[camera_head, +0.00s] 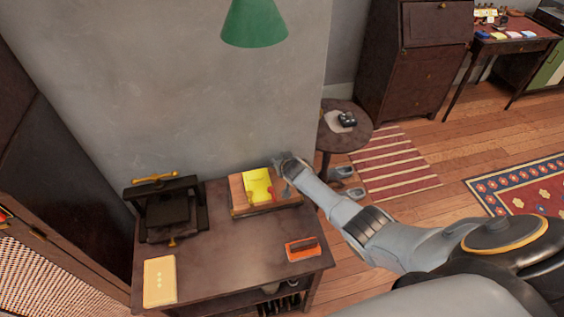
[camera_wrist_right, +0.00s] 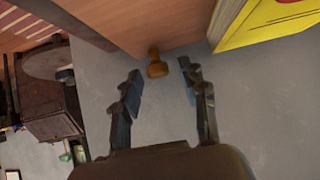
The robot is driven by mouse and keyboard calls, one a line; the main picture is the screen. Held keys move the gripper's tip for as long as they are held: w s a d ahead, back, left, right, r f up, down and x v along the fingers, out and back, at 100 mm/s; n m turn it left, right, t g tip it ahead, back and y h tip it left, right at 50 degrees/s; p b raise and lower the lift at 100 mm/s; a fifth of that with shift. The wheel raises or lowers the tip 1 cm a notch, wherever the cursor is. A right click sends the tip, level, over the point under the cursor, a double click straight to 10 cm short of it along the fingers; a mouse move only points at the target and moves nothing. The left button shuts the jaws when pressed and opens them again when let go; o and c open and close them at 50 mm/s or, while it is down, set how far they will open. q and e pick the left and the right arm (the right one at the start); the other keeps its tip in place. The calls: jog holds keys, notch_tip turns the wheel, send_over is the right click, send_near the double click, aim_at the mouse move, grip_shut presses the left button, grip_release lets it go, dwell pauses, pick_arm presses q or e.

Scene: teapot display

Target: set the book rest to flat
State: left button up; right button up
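The wooden book rest (camera_head: 237,189) stands on the dark table against the wall, with a yellow book (camera_head: 257,184) on it. Its panel looks tilted, but the exact angle is hard to tell. In the right wrist view, the rest's wooden panel (camera_wrist_right: 185,25) fills the top, with the yellow book (camera_wrist_right: 268,22) at upper right. A small brass-coloured knob (camera_wrist_right: 157,68) sticks out from the panel. My right gripper (camera_head: 284,165) is at the rest's right rear side. It is open, its fingertips (camera_wrist_right: 160,74) on either side of the knob, with gaps visible. My left gripper is out of view.
A black press (camera_head: 167,210) with a brass handle stands left on the table (camera_head: 215,250). A cream card (camera_head: 160,281) and an orange tray (camera_head: 302,249) lie near the front. A round side table (camera_head: 355,137) stands right behind. The table's middle is clear.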

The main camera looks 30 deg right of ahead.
jog(key=shift+s, duration=0.15)
jog(key=shift+v, duration=0.8)
jog(key=v, duration=1)
jog(key=shift+r, duration=0.15)
jog(key=shift+a, duration=0.1)
